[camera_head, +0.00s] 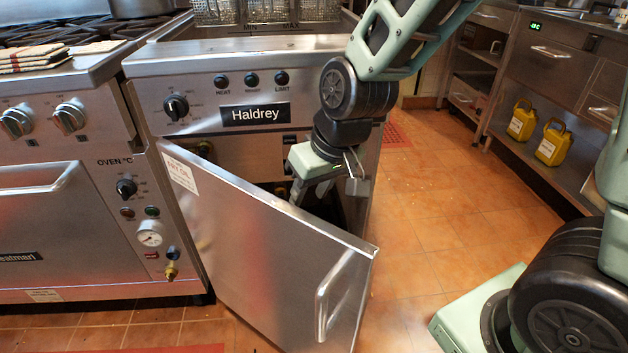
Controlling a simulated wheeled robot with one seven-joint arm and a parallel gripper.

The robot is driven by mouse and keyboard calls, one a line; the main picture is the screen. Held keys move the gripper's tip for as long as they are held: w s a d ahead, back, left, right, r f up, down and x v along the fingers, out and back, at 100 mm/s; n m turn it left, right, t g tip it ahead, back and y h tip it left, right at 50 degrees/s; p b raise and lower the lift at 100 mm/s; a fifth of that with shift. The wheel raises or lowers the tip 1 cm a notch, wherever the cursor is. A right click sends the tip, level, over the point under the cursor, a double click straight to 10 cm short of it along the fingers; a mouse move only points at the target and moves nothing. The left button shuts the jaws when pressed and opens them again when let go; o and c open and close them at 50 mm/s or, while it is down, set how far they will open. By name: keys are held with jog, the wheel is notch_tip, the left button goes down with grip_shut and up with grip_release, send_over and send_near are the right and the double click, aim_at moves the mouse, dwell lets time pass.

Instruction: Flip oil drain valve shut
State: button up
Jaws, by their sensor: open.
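The fryer labelled Haldrey (254,114) stands in the middle, and its cabinet door (262,250) is swung open toward me. My gripper (298,193) reaches down into the cabinet opening behind the door's top edge. The door hides part of its fingertips, and I see nothing held in it. Whether my gripper touches anything is hidden.
The door's handle (335,297) sticks out at its free edge. An oven (50,215) with knobs stands close on the left. Fry baskets (265,10) sit on top of the fryer. Yellow jugs (536,130) stand on a low shelf at right. The tiled floor (440,215) between is clear.

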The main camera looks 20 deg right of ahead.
jog(key=shift+s+d+r, duration=0.1)
jog(key=shift+s+r, duration=0.15)
jog(key=shift+s, duration=0.1)
dwell(0.3)
